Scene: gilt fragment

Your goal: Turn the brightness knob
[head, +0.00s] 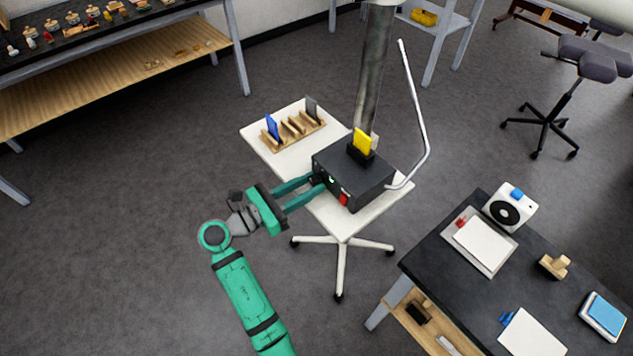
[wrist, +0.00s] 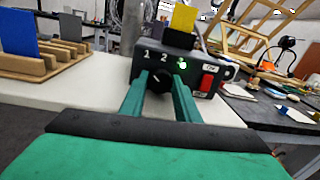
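The black lamp box (head: 352,178) sits on a white stand and has a yellow card upright in its top. In the wrist view its front panel (wrist: 150,60) shows the white marks 1 and 2 and a bright green light (wrist: 182,65) at the right. The dark round knob (wrist: 159,82) is below these marks; its pointer is too small to read. My green gripper (head: 315,183) reaches the panel from the left. In the wrist view its two fingers (wrist: 161,88) stand apart on either side of the knob, with a gap seeming to show around it.
A red switch (wrist: 207,82) is right of the knob, close to my right finger. A wooden rack (head: 293,131) with blue and grey cards is on the stand's left. A silver bent arm (head: 414,110) rises beside the box. A dark table (head: 455,270) stands at the right.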

